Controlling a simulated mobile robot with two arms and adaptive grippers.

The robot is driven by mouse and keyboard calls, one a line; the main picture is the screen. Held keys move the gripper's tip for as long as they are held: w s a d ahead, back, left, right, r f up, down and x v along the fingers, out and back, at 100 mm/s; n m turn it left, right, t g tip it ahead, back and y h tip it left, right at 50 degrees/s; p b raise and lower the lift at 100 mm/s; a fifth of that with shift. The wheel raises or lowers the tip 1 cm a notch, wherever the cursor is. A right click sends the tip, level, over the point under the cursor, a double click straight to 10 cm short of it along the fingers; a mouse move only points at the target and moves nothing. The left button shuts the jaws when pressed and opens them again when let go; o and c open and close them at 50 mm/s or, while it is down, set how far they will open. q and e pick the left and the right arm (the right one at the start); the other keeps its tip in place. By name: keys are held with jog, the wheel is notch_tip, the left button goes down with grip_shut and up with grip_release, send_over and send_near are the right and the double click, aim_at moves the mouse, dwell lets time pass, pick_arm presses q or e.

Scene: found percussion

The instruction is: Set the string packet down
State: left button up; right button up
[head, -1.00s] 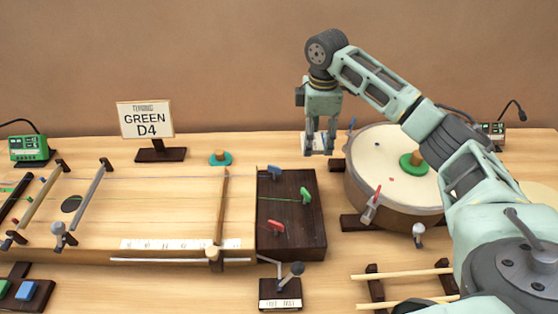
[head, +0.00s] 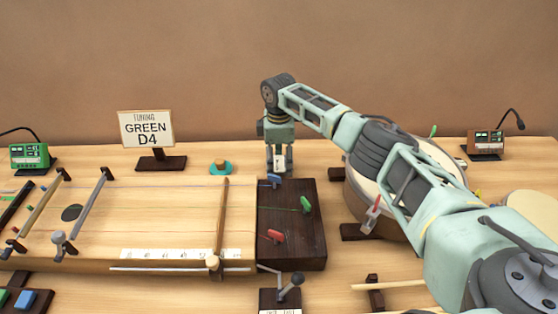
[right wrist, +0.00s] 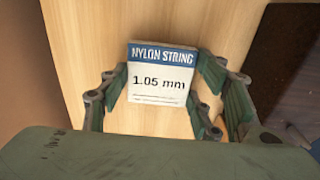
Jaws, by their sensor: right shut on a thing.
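The string packet (right wrist: 160,75) is a flat white card with a blue band reading "NYLON STRING" and "1.05 mm" below it. My right gripper (right wrist: 160,112) is shut on it, with a finger at each side in the right wrist view. In the head view the right gripper (head: 279,166) points down just behind the dark tuning block (head: 290,240). Only a small pale part of the packet (head: 280,160) shows there between the fingers. I cannot tell whether the packet touches the table. My left gripper is not in view.
The dark block carries blue, red and green pegs. The long wooden string board (head: 150,225) lies to its left, and a drum (head: 360,190) is to the right, partly behind my arm. A "GREEN D4" sign (head: 146,128) and a teal-based knob (head: 220,167) stand at the back.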

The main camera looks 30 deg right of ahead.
aim_at(279, 163)
jog(key=shift+f, duration=0.25)
jog(key=shift+f, duration=0.15)
jog(key=o, duration=1)
jog(key=shift+c, duration=0.2)
notch_tip(279, 163, up, 12)
jog(key=shift+r, duration=0.2)
